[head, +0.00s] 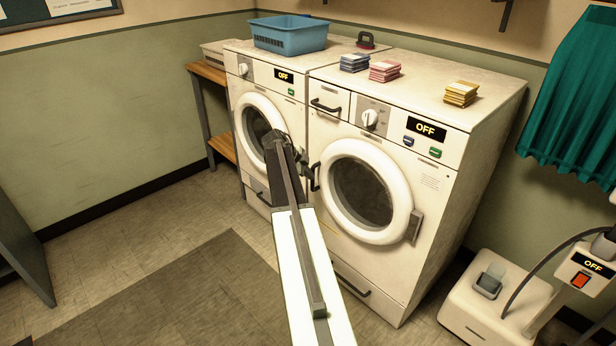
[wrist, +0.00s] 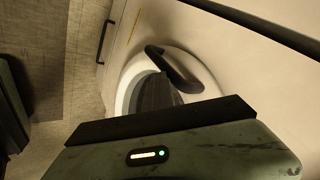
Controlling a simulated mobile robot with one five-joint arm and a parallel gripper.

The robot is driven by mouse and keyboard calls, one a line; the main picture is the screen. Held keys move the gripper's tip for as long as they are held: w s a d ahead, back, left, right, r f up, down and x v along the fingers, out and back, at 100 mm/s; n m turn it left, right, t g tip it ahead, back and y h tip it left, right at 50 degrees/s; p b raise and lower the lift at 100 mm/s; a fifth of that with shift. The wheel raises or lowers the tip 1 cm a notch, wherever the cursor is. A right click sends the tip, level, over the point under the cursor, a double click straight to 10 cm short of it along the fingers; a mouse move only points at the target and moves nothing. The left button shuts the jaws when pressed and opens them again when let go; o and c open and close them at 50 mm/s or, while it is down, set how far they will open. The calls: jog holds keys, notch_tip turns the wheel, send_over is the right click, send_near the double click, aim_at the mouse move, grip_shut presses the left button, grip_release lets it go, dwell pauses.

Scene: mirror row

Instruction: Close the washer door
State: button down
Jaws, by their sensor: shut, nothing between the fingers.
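Two white front-loading machines stand side by side; both displays read OFF. The right machine's round door (head: 363,192) has a dark window, a black handle (head: 315,176) on its left edge and a grey block on its right. It looks near its front panel; I cannot tell if it is fully flush. The left machine's round door (head: 257,117) is partly hidden by my arm. My gripper (head: 276,140) is shut and empty, in front of the left machine in the head view. The wrist view shows a white door ring (wrist: 208,75) with a black handle (wrist: 174,68) close beyond the gripper.
A blue basket (head: 290,36) and several folded stacks sit on top of the machines. A wooden shelf (head: 212,75) stands left of them. A white appliance (head: 495,310) with a hose is on the floor at right. The floor in front at left is clear.

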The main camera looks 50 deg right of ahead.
jog(key=shift+d+r, duration=0.2)
jog(key=shift+d, duration=0.4)
jog(key=s+a+r+p, duration=0.1)
jog(key=a+r+p, duration=0.6)
jog(key=a, duration=0.3)
jog(key=shift+a+r+p, duration=0.3)
jog(key=shift+p, duration=0.3)
jog(key=shift+a, duration=0.1)
